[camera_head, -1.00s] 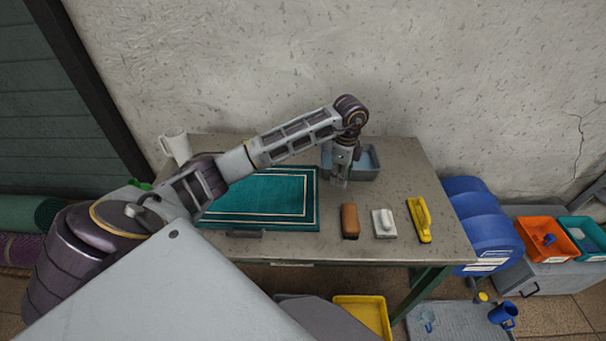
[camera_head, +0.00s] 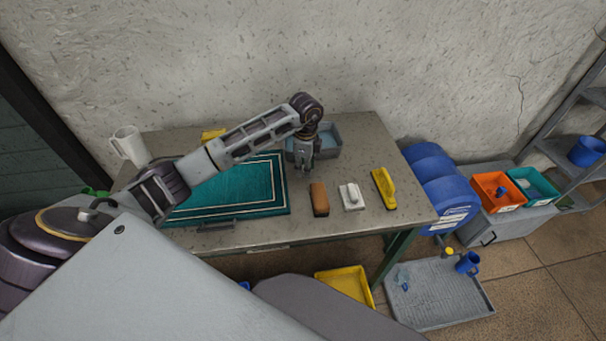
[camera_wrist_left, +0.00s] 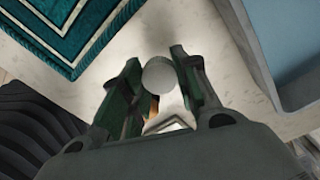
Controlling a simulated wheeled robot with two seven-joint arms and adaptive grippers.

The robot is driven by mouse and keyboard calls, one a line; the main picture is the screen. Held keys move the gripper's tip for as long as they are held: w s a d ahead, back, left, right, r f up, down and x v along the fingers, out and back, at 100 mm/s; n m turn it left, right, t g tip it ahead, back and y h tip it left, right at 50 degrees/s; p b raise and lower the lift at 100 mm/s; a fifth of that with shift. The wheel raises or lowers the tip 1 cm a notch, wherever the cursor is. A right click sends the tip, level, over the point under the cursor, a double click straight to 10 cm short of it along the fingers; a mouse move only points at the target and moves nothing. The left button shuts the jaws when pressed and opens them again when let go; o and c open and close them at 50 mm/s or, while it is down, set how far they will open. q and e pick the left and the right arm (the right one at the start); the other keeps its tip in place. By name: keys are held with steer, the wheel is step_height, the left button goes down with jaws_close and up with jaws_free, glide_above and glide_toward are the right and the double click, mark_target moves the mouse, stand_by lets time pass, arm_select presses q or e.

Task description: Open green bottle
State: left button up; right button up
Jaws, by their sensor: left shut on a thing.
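My left gripper (camera_head: 303,170) hangs over the grey table, just in front of the blue-grey tub and right of the teal mat. In the left wrist view, its two fingers (camera_wrist_left: 160,85) are shut on a pale round-topped thing (camera_wrist_left: 160,73), which looks like a cap, though I cannot tell for sure. No whole green bottle shows. A small green thing (camera_head: 96,192) shows at the table's left, mostly hidden behind my left arm, and I cannot tell what it is. My right gripper is not in view.
The teal mat (camera_head: 240,208), tub (camera_head: 328,154), brown brush (camera_head: 319,199), white scrubber (camera_head: 351,197), yellow brush (camera_head: 384,187) and white mug (camera_head: 129,145) are on the table (camera_head: 385,150).

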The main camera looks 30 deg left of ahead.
mark_target(305, 181)
arm_select(q)
steer(key=shift+f, duration=0.5)
steer(key=shift+f, duration=0.1)
steer(key=shift+f, duration=1.8)
steer(key=shift+f, duration=0.1)
steer(key=o, duration=0.8)
steer(key=shift+o, duration=0.2)
step_height(305, 181, up, 12)
steer(key=shift+r, duration=0.15)
